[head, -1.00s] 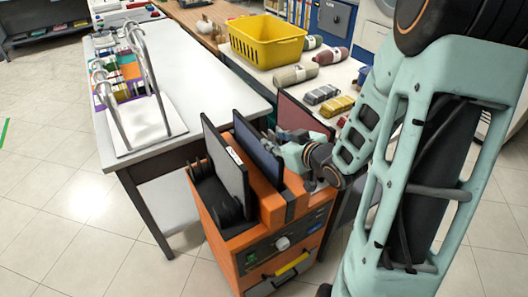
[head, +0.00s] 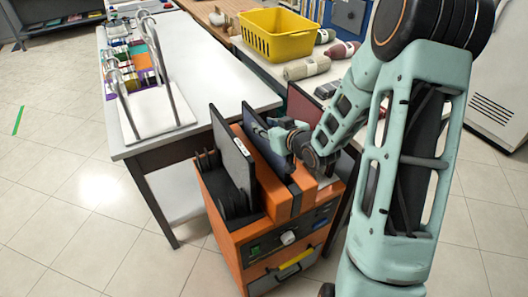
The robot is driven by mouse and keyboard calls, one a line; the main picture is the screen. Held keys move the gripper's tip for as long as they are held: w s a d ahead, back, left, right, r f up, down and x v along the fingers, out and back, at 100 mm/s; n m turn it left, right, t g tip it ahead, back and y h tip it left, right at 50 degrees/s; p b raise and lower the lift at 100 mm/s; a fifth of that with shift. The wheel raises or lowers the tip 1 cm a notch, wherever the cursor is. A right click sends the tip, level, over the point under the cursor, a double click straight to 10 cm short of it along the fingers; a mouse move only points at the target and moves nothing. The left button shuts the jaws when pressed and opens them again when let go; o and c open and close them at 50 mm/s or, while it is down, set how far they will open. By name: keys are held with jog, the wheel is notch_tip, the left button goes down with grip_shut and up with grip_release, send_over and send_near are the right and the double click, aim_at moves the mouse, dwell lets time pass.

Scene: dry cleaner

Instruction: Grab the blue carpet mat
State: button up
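The blue carpet mat (head: 260,140) stands upright, tilted in the picture, in the orange machine (head: 238,240). A black mat (head: 232,150) stands to its left and a dark red mat (head: 302,108) to its right. My gripper (head: 279,132) is at the upper right part of the blue mat, with its fingers right by the mat's edge. The fingers are small and partly hidden by my own wrist, so I cannot tell whether they are closed on the mat.
A white table (head: 205,70) with a metal rack (head: 150,108) stands behind the machine at left. A yellow basket (head: 275,40) and several rolled bundles sit on the counter behind. The tiled floor at left is open.

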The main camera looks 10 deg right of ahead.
jog(key=shift+w+a+f, duration=0.1)
jog(key=shift+w, duration=0.2)
jog(key=shift+c, duration=0.4)
grip_shut()
